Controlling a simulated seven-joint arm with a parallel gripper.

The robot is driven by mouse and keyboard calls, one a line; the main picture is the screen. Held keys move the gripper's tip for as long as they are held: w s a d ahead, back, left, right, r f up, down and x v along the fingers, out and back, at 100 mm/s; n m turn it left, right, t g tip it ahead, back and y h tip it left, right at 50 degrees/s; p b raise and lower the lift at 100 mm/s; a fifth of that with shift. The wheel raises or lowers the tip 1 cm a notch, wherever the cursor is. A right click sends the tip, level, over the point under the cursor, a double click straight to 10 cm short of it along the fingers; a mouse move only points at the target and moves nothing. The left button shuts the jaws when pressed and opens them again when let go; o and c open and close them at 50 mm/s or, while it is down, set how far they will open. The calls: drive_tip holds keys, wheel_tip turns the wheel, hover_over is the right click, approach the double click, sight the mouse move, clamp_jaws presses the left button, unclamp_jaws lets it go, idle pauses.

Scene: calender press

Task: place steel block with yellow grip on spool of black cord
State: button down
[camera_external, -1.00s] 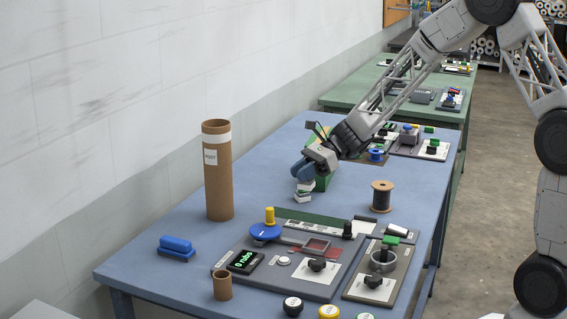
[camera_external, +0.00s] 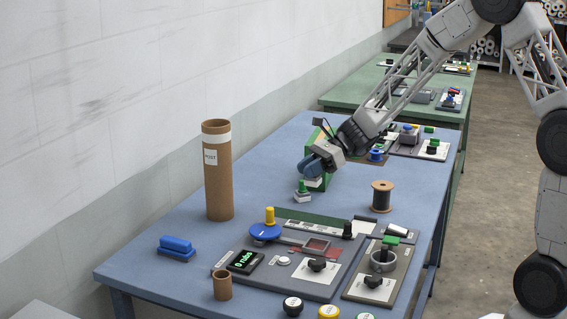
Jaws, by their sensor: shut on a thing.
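My gripper (camera_external: 312,168) is shut on a small pale grey block (camera_external: 314,183) and holds it just above the blue table, left of the spool. The fingers hide the top of this block, so I cannot see whether its grip is yellow. The spool of black cord (camera_external: 381,197) stands upright on the table, with tan end discs and dark cord between them. Its top is bare. A small pale block with a green grip (camera_external: 303,193) sits on the table just below and left of the held block.
A green box (camera_external: 322,160) stands behind my gripper. A tall cardboard tube (camera_external: 218,185) stands at the left. Table between gripper and spool is clear.

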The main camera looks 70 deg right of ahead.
sight(378, 185)
drive_tip(key=s+d+r+m+t+h, duration=0.1)
drive_tip(key=s+d+r+m, duration=0.1)
drive_tip(key=s+d, duration=0.4)
drive_tip(key=s+d+r+m+t+h, duration=0.2)
drive_tip(key=s+d+r, duration=0.1)
drive_tip(key=s+d, duration=0.4)
drive_tip(key=s, duration=0.3)
drive_tip(key=shift+s+d+r+h, duration=0.25)
drive_tip(key=shift+s+d+h, duration=0.05)
drive_tip(key=shift+s, duration=0.1)
drive_tip(key=shift+f, duration=2.05)
drive_tip(key=shift+f, duration=2)
drive_tip(key=shift+f, duration=0.1)
drive_tip(key=c, duration=1)
unclamp_jaws()
